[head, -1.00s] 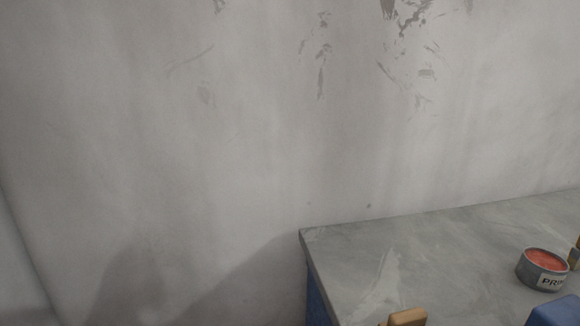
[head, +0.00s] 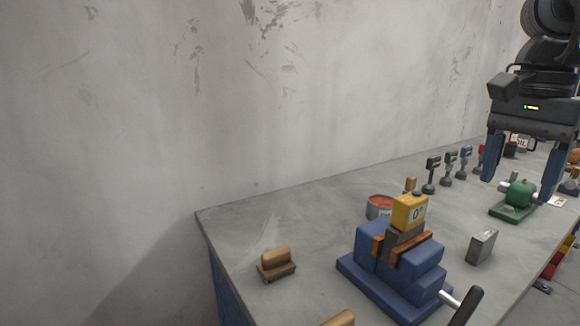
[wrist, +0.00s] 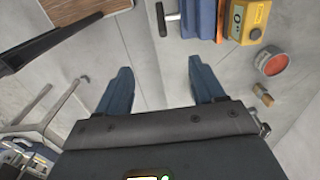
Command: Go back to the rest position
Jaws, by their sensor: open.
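My gripper (head: 522,186) is at the right of the head view. It is dark grey with two blue fingers pointing down, spread apart with nothing held between them. In the head view it overlaps the green device (head: 521,193) on the workbench; I cannot tell its exact height above it. In the wrist view the two blue fingers of my gripper (wrist: 160,68) stand wide apart over bare grey surface. The vise also shows at the top of the wrist view (wrist: 198,18).
The grey workbench (head: 235,222) has a wooden brush (head: 276,266), a red-filled tin (head: 379,205), a grey metal block (head: 482,246) and several small stamp-like tools (head: 431,176). The vise's handle (head: 466,308) sticks out toward the front. The bench's left end is mostly clear.

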